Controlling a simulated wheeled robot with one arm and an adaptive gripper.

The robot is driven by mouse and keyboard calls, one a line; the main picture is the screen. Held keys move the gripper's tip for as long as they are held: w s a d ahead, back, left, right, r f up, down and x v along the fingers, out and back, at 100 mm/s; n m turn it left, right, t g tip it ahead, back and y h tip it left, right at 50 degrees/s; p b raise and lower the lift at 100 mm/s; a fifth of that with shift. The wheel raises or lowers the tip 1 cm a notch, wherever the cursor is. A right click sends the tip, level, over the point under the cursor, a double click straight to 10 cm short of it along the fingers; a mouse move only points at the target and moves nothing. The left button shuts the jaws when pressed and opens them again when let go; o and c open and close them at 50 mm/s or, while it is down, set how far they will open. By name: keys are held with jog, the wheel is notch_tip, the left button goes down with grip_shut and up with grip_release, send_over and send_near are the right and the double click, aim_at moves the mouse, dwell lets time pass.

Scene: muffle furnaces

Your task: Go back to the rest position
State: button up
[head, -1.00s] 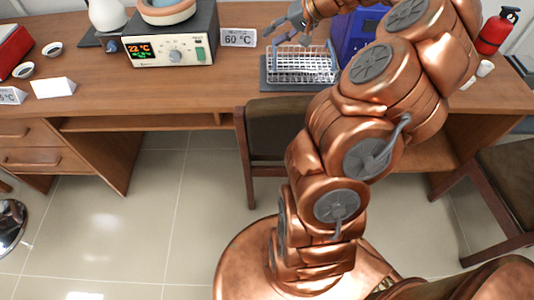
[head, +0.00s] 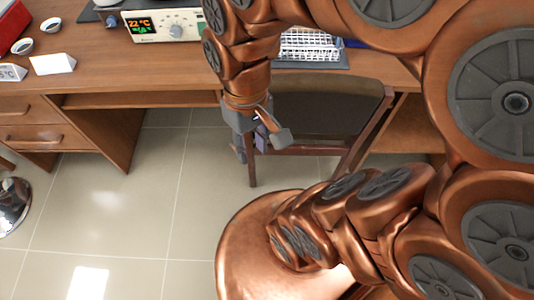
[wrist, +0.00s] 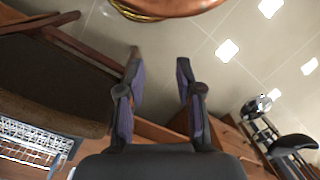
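My gripper (head: 262,145) hangs pointing down in front of the desk's front edge in the head view, over the floor and beside the dark chair. In the wrist view my gripper (wrist: 158,80) shows two fingers spread apart with only floor between them. It is open and empty. My arm is folded, and its links cover much of the right side of the head view.
The desk (head: 90,75) holds a heater with a lit display (head: 160,25), a wire rack (head: 312,45) and white cards. A dark chair (head: 320,105) stands at the desk, close to my gripper. The tiled floor (head: 110,220) at left is mostly clear.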

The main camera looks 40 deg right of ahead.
jog(key=s, duration=0.2)
jog(key=s+d+f, duration=0.1)
jog(key=shift+s+d+h, duration=0.1)
jog(key=shift+s+h, duration=0.1)
jog(key=shift+h, duration=0.2)
jog(key=shift+r, duration=0.15)
notch_tip(320, 180, up, 6)
jog(key=p, duration=0.6)
